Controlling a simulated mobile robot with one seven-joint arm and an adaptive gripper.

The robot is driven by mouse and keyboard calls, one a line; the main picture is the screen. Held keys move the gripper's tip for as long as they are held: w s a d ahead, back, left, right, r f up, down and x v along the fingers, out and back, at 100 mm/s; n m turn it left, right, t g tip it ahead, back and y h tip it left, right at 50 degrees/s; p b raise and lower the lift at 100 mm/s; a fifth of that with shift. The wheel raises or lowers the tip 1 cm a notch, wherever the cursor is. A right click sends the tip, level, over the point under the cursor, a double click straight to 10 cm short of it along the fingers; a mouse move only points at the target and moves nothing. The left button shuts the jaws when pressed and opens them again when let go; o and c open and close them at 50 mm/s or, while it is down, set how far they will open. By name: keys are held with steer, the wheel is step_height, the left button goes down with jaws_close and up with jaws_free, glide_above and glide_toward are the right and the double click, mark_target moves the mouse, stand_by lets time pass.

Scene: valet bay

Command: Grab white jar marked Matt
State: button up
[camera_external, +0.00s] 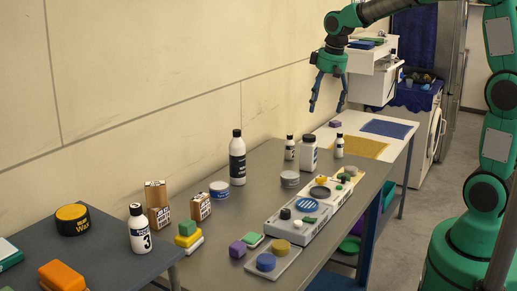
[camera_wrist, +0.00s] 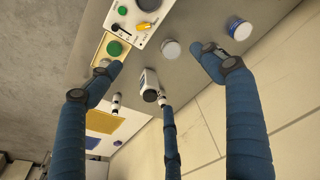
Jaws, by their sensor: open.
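My gripper (camera_external: 327,103) is open and empty, pointing down above the far end of the grey bench. Its blue fingers are spread apart in the wrist view (camera_wrist: 160,75). A white container (camera_external: 309,154) with a dark label stands upright below it; it also shows between the fingers in the wrist view (camera_wrist: 149,84). A low pale tin (camera_external: 290,179) stands nearer the camera, and also shows in the wrist view (camera_wrist: 171,48). A blue-banded tin (camera_external: 219,189) stands farther left. No label legibly reads Matt, so I cannot tell which is the named jar.
Small black-capped bottles (camera_external: 290,148) (camera_external: 339,146) flank the white container. A tall black-labelled bottle (camera_external: 237,160) stands to the left. A grey control panel (camera_external: 300,218) lies along the bench front. A white table (camera_external: 345,128) with yellow and blue mats adjoins the far end.

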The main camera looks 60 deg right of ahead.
steer(key=w+d+f+g+p, duration=0.1)
steer(key=w+d+f+p, duration=0.3)
steer(key=w+d, duration=0.45)
steer(key=m+g+p, duration=0.1)
steer(key=m+p, duration=0.1)
glide_above(310, 136)
steer(key=shift+y, duration=0.3)
steer(key=f, duration=1.1)
steer(key=shift+s+a, duration=0.1)
steer(key=shift+a, duration=0.25)
steer(key=shift+d+f, duration=0.3)
steer(key=shift+f, duration=0.05)
steer(key=shift+f, duration=0.15)
step_height(310, 136, down, 7)
steer(key=shift+f+b, duration=0.15)
steer(key=shift+b, duration=0.15)
steer(key=shift+f, duration=0.5)
steer(key=shift+f, duration=0.1)
steer(key=shift+w+d+f+b, duration=0.1)
steer(key=shift+f+b, duration=0.1)
steer(key=shift+f, duration=1.05)
steer(key=shift+w+d+f+b, duration=0.1)
steer(key=shift+f+b, duration=0.05)
steer(key=shift+f, duration=1.1)
